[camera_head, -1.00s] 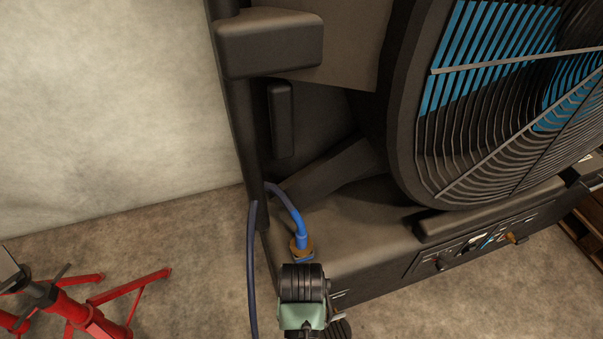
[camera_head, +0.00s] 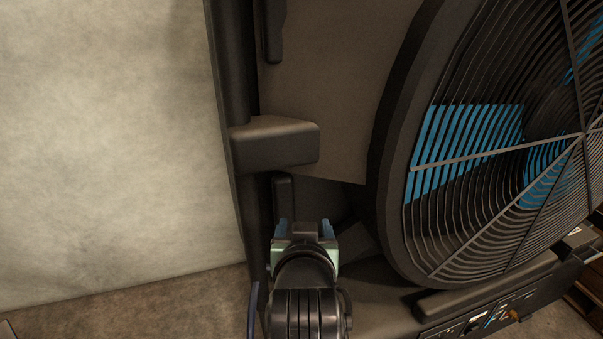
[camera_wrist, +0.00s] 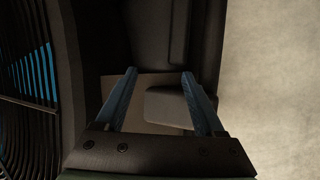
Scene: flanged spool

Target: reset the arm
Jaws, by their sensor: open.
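My gripper (camera_head: 304,232) shows at the lower middle of the head view, at the end of my dark arm, with its fingers pointing up the picture. In the wrist view my gripper (camera_wrist: 160,95) has two blue fingers set wide apart with nothing between them. Beyond the fingers is the dark frame of a large fan machine, with a block-shaped bracket (camera_head: 275,143) on it. The bracket (camera_wrist: 168,106) also shows between the fingers in the wrist view. No spool can be made out.
A big round fan grille (camera_head: 480,160) with blue parts behind it fills the right. A control panel (camera_head: 490,318) sits low on the machine. A blue hose (camera_head: 254,300) hangs at its left edge. A pale bare wall (camera_head: 110,150) stands at the left, with open room before it.

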